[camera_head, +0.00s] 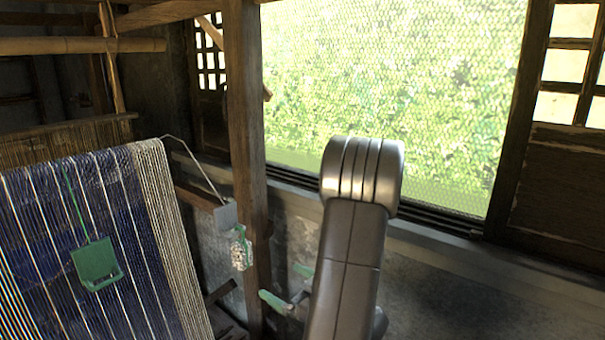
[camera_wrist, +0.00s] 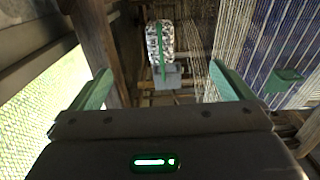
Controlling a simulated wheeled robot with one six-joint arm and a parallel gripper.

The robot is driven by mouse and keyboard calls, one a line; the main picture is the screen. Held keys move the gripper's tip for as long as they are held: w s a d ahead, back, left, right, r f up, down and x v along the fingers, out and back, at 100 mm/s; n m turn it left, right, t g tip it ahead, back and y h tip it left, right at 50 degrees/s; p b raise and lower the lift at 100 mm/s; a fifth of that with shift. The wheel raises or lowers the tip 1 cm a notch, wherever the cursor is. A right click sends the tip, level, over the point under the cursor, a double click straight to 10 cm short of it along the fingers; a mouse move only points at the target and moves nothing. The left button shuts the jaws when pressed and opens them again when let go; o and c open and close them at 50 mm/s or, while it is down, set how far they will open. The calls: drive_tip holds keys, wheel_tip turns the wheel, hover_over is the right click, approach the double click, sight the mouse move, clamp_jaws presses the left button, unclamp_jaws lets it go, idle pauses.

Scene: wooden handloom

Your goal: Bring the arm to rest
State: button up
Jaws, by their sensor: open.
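My arm reaches up and bends over in front of the window in the head view. My gripper (camera_head: 287,286) shows low behind the arm link, its green fingers partly hidden. In the wrist view my gripper (camera_wrist: 160,70) has its two green fingers wide apart with nothing held between them. Beyond the fingers hangs a speckled pale bundle (camera_wrist: 153,40) with a green strip, against a grey plate (camera_wrist: 172,79). In the head view the speckled bundle (camera_head: 241,252) hangs below the grey plate (camera_head: 226,214), left of my gripper.
The loom's blue and white warp (camera_head: 130,240) stands at the left, with a green tag (camera_head: 97,263) on it. A wooden post (camera_head: 247,110) rises between loom and arm. A mesh window (camera_head: 400,90) and its sill lie behind the arm. The space at lower right looks clear.

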sight(247, 258)
drive_tip(key=p+x, duration=0.1)
drive_tip(key=x, duration=0.4)
drive_tip(key=p+x, duration=0.2)
drive_tip(key=x, duration=0.2)
drive_tip(key=r+p+x, duration=0.1)
drive_tip(key=x, duration=0.4)
drive_tip(key=shift+w+a+p, duration=0.15)
drive_tip(key=shift+a+p, duration=0.1)
drive_tip(key=shift+p, duration=0.15)
drive_tip(key=shift+w+a, duration=0.4)
drive_tip(key=shift+a, duration=0.05)
